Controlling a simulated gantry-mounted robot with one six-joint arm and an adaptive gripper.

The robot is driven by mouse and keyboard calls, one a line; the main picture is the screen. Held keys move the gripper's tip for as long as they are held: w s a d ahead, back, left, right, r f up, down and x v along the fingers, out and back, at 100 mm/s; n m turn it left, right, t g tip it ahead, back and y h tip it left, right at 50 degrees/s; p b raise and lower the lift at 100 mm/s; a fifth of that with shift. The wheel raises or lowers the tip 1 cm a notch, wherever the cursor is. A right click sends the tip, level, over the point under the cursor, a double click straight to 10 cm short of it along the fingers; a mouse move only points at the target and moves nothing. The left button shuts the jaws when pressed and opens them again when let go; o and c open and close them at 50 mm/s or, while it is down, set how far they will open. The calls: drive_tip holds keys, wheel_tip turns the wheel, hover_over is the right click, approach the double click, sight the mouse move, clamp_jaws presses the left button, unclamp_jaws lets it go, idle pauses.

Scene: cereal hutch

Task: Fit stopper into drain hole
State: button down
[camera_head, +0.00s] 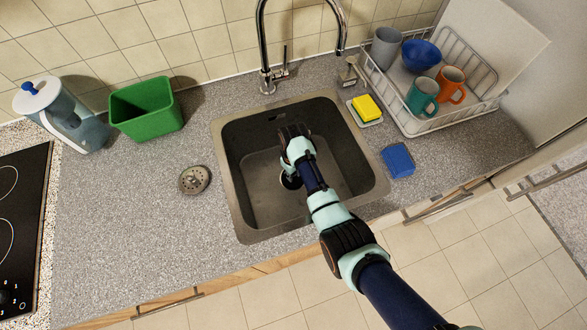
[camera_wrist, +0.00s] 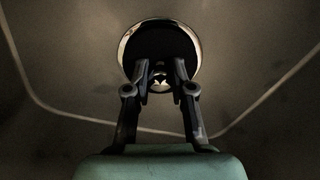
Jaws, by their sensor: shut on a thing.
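My gripper (camera_wrist: 160,85) reaches down into the grey sink. In the wrist view its two fingers are shut on a small shiny knob, which I take for the stopper (camera_wrist: 160,74). Its fingertips overlap the drain hole (camera_wrist: 127,44), a dark round area with a bright metal rim. Most of the stopper is dark or hidden, so I cannot tell whether it sits in the hole or above it. In the head view the drain (camera_head: 291,181) shows partly beside my gripper (camera_head: 288,172), on the sink floor.
A round metal strainer (camera_head: 194,180) lies on the counter at left. The tap (camera_head: 266,60) stands behind the sink. A yellow sponge (camera_head: 367,107), blue sponge (camera_head: 398,160) and dish rack (camera_head: 425,127) are at right.

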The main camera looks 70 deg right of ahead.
drive_tip(key=shift+f, duration=0.25)
idle(0.3)
drive_tip(key=c, duration=0.9)
unclamp_jaws()
wheel_tip(320, 180, up, 12)
idle(0.5)
